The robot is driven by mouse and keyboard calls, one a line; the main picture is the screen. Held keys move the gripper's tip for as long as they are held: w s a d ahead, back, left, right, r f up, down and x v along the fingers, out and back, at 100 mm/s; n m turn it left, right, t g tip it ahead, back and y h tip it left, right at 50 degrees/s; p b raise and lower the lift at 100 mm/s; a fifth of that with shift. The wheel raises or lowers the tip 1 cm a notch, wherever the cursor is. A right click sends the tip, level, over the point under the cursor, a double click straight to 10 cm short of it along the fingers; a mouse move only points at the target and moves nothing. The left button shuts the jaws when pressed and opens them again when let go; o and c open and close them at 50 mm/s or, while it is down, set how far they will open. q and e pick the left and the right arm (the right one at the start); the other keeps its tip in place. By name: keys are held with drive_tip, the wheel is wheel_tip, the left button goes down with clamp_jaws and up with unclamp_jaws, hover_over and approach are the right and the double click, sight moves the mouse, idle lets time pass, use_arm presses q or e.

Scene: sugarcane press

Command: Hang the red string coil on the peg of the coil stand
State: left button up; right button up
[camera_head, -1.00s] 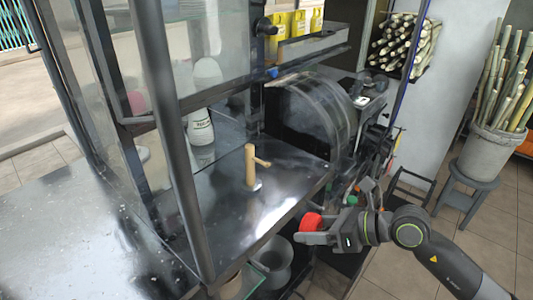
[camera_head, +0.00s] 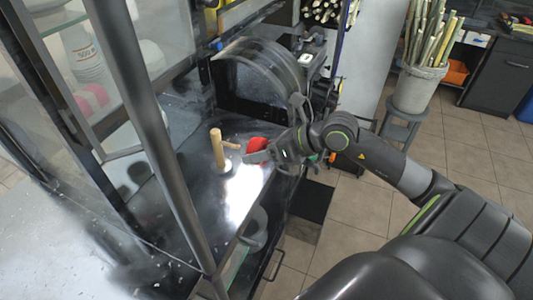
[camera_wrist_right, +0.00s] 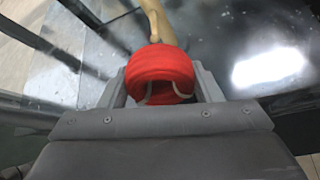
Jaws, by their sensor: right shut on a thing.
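The red string coil (camera_head: 257,145) is in my right gripper (camera_head: 262,154), just right of the coil stand in the head view. The coil stand (camera_head: 218,150) is a wooden post with a short peg (camera_head: 231,145) pointing right toward the coil, on a pale base on the metal counter. In the right wrist view the red coil (camera_wrist_right: 161,72) sits between the gripper's fingers (camera_wrist_right: 161,88), with the wooden stand (camera_wrist_right: 158,22) right behind it. Whether the coil touches the peg I cannot tell. My left gripper is not in view.
A dark metal frame post (camera_head: 150,140) with glass stands left of the stand. The press drum (camera_head: 258,80) is behind my right gripper. The metal counter (camera_head: 190,185) is clear around the stand. A bucket of cane (camera_head: 418,88) stands on a stool at the right.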

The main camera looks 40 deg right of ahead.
sight(233, 146)
drive_tip(key=shift+w+a+f+b, duration=0.1)
drive_tip(key=shift+w+a+b, duration=0.25)
drive_tip(key=shift+w+a, duration=0.45)
drive_tip(key=shift+w+a+f+b, duration=0.1)
drive_tip(key=shift+w+a+b, duration=0.3)
drive_tip(key=shift+w, duration=0.75)
drive_tip(key=shift+w+a+f+b, duration=0.1)
drive_tip(key=shift+w+a+b, duration=0.35)
drive_tip(key=shift+w, duration=0.5)
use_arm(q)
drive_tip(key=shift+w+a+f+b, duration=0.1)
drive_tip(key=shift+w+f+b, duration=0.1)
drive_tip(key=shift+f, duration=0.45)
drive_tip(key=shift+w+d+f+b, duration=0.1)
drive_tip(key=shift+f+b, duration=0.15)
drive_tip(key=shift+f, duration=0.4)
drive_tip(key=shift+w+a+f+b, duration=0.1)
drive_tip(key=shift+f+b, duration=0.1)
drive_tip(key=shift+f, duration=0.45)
use_arm(e)
drive_tip(key=shift+w+a+f, duration=0.35)
drive_tip(key=shift+w+f, duration=0.1)
drive_tip(key=o, duration=1)
